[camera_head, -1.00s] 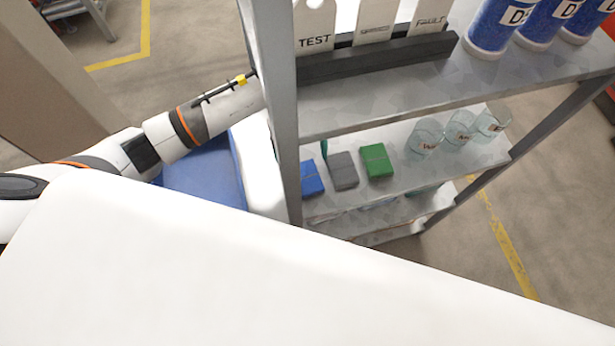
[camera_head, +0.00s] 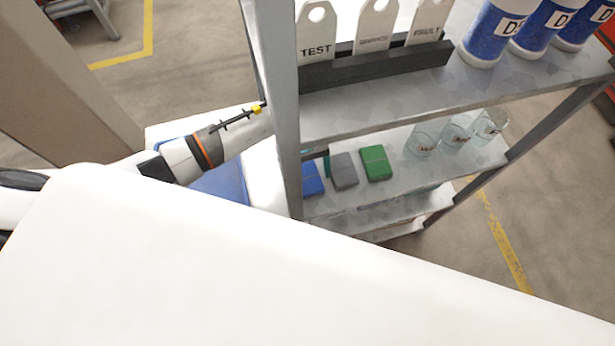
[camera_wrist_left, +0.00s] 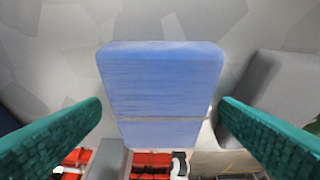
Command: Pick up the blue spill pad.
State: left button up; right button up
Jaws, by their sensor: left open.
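The blue spill pad (camera_head: 313,180) lies on the middle shelf, just right of the near shelf post, which hides part of it. In the left wrist view the blue pad (camera_wrist_left: 160,80) fills the middle, with a pale band across its lower part. My left gripper (camera_wrist_left: 160,105) is open, with one teal finger on each side of the pad. In the head view the post hides most of this gripper; only a teal sliver shows beside the blue pad. My right gripper is not in view.
A grey pad (camera_head: 345,171) and a green pad (camera_head: 376,163) lie to the right of the blue one, the grey close by. Glass beakers (camera_head: 457,134) stand further right. The shelf post (camera_head: 277,110) stands beside my left arm.

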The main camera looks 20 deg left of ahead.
pick_arm(q)
jog(key=shift+f, duration=0.15)
jog(key=c, duration=1.1)
jog(key=shift+o, duration=0.2)
